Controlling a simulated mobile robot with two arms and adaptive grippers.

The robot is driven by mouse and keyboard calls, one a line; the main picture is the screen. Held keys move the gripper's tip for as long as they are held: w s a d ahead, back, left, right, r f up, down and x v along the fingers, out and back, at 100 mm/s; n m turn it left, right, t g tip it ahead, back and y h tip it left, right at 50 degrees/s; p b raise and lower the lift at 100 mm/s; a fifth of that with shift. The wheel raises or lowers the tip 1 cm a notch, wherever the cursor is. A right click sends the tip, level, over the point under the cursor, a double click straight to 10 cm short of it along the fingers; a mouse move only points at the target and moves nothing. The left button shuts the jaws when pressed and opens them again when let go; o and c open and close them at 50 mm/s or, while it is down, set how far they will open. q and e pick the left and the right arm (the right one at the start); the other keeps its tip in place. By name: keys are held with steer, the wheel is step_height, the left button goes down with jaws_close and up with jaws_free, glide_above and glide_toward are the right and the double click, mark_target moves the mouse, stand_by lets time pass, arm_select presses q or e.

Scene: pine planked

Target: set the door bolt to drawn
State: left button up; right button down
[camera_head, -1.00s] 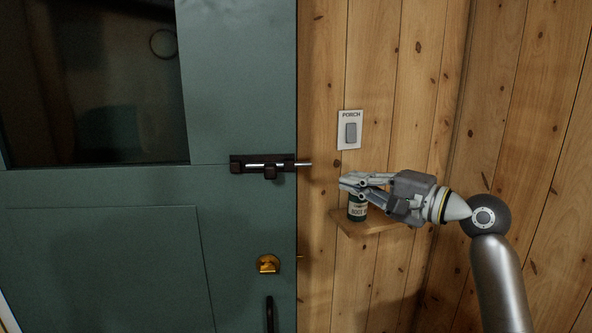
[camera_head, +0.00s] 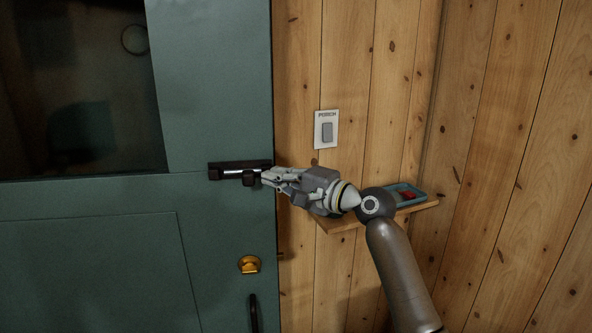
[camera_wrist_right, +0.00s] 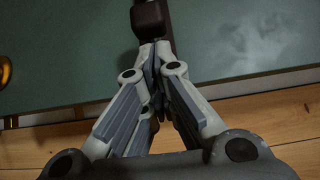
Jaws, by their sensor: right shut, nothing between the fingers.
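The dark door bolt (camera_head: 218,171) is mounted near the right edge of the green door, with a silver rod and a small dark knob (camera_head: 248,181) hanging below it. My right gripper (camera_head: 266,176) is shut and empty, its fingertips just right of the knob. The right end of the rod is hidden behind the gripper. In the right wrist view, the knob (camera_wrist_right: 150,18) is directly ahead of the closed fingertips (camera_wrist_right: 154,48); I cannot tell whether they touch. My left gripper is not in view.
A porch switch (camera_head: 327,130) is on the plank wall above my right gripper. A small wooden shelf (camera_head: 345,222) below it holds a blue tray (camera_head: 416,190) with a red item. A brass lock (camera_head: 249,264) and dark handle (camera_head: 254,312) are lower on the door.

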mark_target(254, 179)
steer(key=shift+s+a, duration=0.1)
steer(key=shift+a, duration=0.35)
steer(key=a+p, duration=0.1)
steer(key=a, duration=0.3)
steer(key=shift+s, duration=0.15)
